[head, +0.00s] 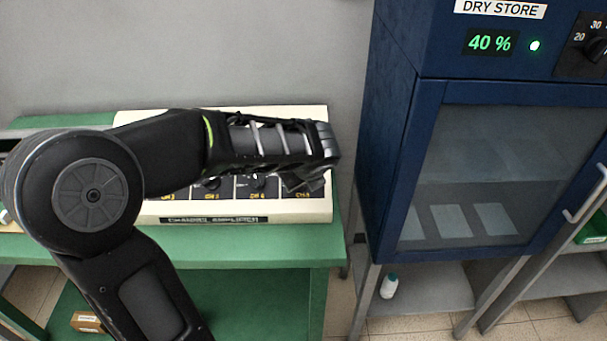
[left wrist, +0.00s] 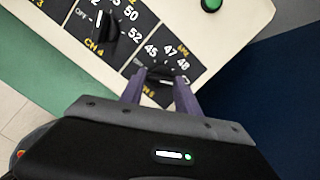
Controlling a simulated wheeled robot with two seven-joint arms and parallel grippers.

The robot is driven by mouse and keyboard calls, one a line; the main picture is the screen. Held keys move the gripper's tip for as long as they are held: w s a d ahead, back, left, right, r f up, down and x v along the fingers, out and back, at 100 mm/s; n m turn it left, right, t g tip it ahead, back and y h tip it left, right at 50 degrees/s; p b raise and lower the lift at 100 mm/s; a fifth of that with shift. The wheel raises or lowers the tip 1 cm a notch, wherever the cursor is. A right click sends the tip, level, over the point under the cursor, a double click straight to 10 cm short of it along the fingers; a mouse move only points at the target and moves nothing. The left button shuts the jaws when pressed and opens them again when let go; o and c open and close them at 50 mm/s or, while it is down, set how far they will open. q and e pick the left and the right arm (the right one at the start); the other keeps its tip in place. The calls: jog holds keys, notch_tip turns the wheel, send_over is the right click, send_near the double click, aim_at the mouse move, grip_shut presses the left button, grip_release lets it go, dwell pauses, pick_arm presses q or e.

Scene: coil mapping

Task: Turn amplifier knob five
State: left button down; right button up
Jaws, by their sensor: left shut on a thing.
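The amplifier is a cream box (head: 320,207) on the green bench, with a row of black channel panels marked in yellow. My left gripper (head: 303,186) is over its right end, at the panel marked CH 5. In the left wrist view the black knob five (left wrist: 160,77) sits between the two fingers of my left gripper (left wrist: 159,82), which are shut on it. Numbers 45, 47 and 48 show around it. Its pointer is mostly hidden. The CH 4 knob (left wrist: 104,27) is beside it, untouched. My right gripper is out of view.
A green round button (left wrist: 211,4) is on the cream face beyond knob five. A blue dry store cabinet (head: 392,150) stands close to the right of the bench, its display reading 40 %. The green bench front (head: 240,250) is clear.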

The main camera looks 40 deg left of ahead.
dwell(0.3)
pick_arm(q)
jog(key=c, duration=0.9)
grip_release()
jog(key=shift+r, duration=0.1)
jog(key=v, duration=0.7)
jog(key=shift+s+d+r, duration=0.15)
jog(key=shift+s+r, duration=0.05)
